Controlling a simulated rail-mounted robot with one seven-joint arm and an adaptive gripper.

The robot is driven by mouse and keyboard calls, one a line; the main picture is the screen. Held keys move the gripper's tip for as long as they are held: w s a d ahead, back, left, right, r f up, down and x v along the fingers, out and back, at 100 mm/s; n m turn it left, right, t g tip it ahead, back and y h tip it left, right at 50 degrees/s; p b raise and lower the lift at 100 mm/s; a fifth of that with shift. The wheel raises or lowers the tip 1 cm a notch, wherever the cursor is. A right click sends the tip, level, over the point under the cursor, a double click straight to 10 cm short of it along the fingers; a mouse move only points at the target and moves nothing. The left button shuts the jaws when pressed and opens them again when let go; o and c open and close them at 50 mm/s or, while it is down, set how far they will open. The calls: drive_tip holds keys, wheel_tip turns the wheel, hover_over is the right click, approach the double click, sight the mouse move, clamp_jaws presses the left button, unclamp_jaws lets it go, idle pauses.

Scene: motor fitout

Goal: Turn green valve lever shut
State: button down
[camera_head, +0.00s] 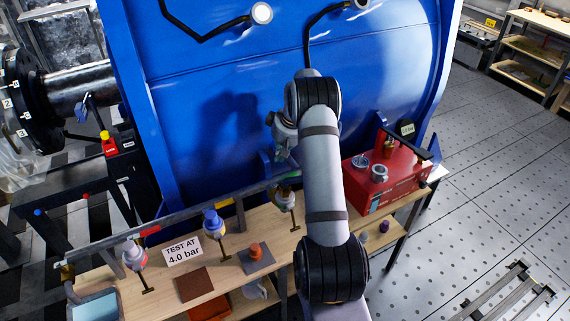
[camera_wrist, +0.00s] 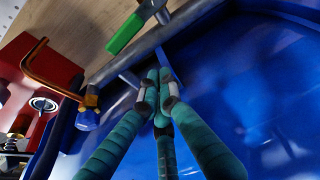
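The green valve lever (camera_wrist: 125,33) shows in the wrist view as a flat green bar beside the grey pipe (camera_wrist: 187,20), its upper end at a metal fitting. In the head view a green strip (camera_head: 284,184) shows at the pipe above the rightmost valve (camera_head: 286,199), partly hidden by my arm. My gripper (camera_wrist: 160,84) has teal fingers with their tips drawn together, below the lever in the wrist view and apart from it. Nothing shows between the tips. In the head view my gripper (camera_head: 284,135) is partly hidden and above the pipe, in front of the blue housing.
A blue valve (camera_head: 213,223) and a red-topped valve (camera_head: 134,255) stand left along the pipe. A red pump box (camera_head: 385,180) stands right on the wooden bench (camera_head: 240,225). The large blue housing (camera_head: 210,100) rises behind. An orange bent bar (camera_wrist: 45,65) is left in the wrist view.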

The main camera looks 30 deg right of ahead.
drive_tip(key=p+x, duration=0.1)
drive_tip(key=x, duration=0.2)
drive_tip(key=shift+f, duration=0.25)
drive_tip(key=s, duration=0.1)
drive_tip(key=s+p, duration=0.1)
drive_tip(key=s, duration=0.1)
drive_tip(key=shift+s+d+p, duration=0.35)
drive_tip(key=shift+s, duration=0.05)
drive_tip(key=shift+r, duration=0.1)
